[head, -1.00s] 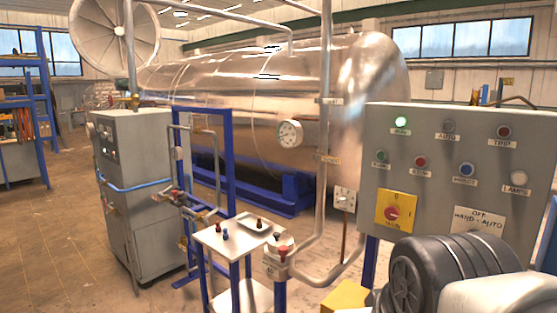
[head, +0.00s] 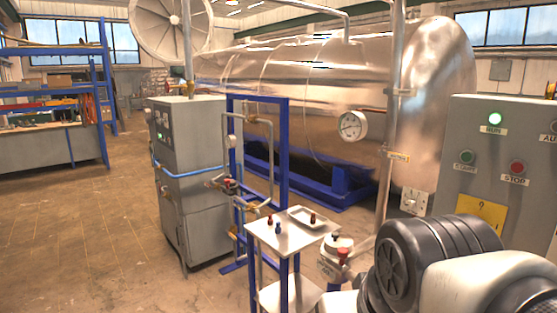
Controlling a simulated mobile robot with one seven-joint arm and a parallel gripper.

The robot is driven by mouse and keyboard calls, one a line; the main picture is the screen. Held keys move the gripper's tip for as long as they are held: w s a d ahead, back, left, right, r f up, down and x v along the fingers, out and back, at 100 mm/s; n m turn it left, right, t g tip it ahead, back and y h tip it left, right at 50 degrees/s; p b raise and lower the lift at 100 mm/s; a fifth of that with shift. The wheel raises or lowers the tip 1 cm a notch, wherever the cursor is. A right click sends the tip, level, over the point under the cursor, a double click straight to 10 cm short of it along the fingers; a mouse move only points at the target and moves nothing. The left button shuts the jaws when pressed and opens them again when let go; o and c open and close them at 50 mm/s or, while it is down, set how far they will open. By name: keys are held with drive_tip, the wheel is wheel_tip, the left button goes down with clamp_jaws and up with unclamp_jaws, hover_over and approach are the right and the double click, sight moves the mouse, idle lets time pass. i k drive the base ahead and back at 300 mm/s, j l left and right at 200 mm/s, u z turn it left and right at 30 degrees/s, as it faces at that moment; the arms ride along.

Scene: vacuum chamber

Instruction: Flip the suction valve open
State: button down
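Two red-handled valves show in the head view, and I cannot tell from any label which is the suction valve. One red handle (head: 343,253) sits low on the tall grey pipe, right of the small white table. Another red handle (head: 228,184) sits on the pipework by the blue frame, beside the grey cabinet. Both are too small for me to tell open from closed. My gripper is out of view; only dark ribbed and white links of my arm show at lower right, near the first valve.
A small white table (head: 275,236) with a tray (head: 302,213) and small bottles stands in front. A grey control panel (head: 470,170) is on the right, a grey cabinet (head: 190,210) on the left. A pressure gauge (head: 352,125) fronts the big tank (head: 340,75). Floor (head: 90,240) at left is clear.

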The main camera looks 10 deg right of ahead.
sight(395, 155)
drive_tip(key=i+j+u, duration=0.3)
drive_tip(key=i, duration=0.4)
drive_tip(key=i+u, duration=0.25)
drive_tip(key=i, duration=0.4)
drive_tip(key=i+j+z, duration=0.1)
drive_tip(key=i+z, duration=0.35)
drive_tip(key=i+j+z, duration=0.25)
drive_tip(key=z, duration=0.25)
drive_tip(key=i+j+z, duration=0.55)
drive_tip(key=j+z, duration=0.35)
